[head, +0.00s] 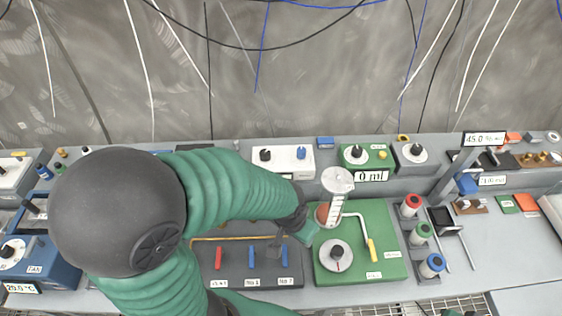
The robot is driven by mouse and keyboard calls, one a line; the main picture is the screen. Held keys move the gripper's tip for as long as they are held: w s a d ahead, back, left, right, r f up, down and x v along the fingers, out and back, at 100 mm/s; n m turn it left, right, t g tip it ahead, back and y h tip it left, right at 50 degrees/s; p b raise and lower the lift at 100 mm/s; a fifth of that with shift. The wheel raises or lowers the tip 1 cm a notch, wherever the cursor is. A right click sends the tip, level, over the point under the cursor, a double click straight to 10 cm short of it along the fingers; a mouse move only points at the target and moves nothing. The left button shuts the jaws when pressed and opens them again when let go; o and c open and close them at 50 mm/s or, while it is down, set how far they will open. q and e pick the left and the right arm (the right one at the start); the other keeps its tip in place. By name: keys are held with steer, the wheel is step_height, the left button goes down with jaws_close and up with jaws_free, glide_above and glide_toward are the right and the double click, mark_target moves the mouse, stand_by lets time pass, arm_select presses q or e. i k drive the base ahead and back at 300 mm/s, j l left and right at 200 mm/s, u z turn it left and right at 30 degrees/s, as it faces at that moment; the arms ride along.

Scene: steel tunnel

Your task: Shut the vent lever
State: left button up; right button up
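A dark grey panel (232,278) on the bench carries a red lever (218,258) at the left and two blue levers (252,256) to its right. All three handles look upright in the picture. The small label under the red lever may read VENT, but it is too blurred to be sure. My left arm reaches across above the panel. Its gripper (290,236) is near the panel's upper right corner, beside the green unit, right of and above the levers. Its fingers are partly hidden, and contact cannot be told. My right gripper is not in view.
A green unit (385,268) right of the panel bears a dial (336,255), a clear cylinder (337,200) and a yellow-handled lever (372,250). Spools (420,232) stand farther right. A blue unit (50,268) is at left. A raised shelf with boxes (283,160) runs behind.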

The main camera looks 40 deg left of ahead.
mark_target(220, 253)
steer(key=u, duration=1.35)
